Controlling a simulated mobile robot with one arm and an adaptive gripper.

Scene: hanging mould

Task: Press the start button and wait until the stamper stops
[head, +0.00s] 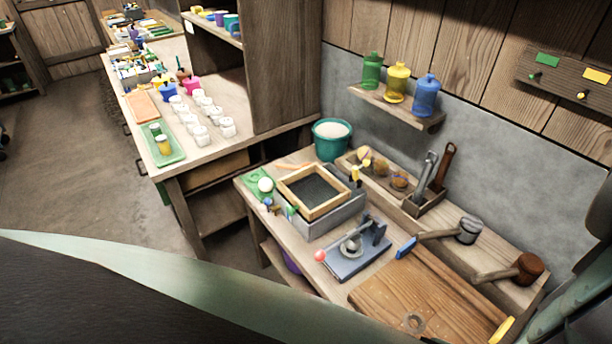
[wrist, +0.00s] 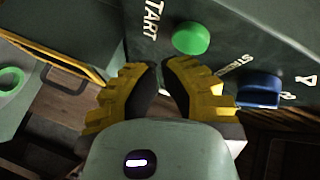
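In the wrist view, a round green button (wrist: 191,38) sits on a dark grey-green panel (wrist: 225,25). White letters reading "TART" stand to its left, the first letter cut off or hidden. My gripper (wrist: 160,64) has yellow fingers with dark pads. Its fingertips are together or almost so, with nothing seen between them. The tips point toward the panel, a little below and left of the green button, and appear apart from it. No stamper can be made out. My gripper is not clearly seen in the head view.
A blue button or knob (wrist: 260,90) sits right of the green one, beside partly hidden lettering. A yellow-edged frame (wrist: 60,60) and a green ring (wrist: 11,80) show at left. In the head view, a workbench (head: 300,245) holds a wooden-framed mould (head: 315,190) and tools.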

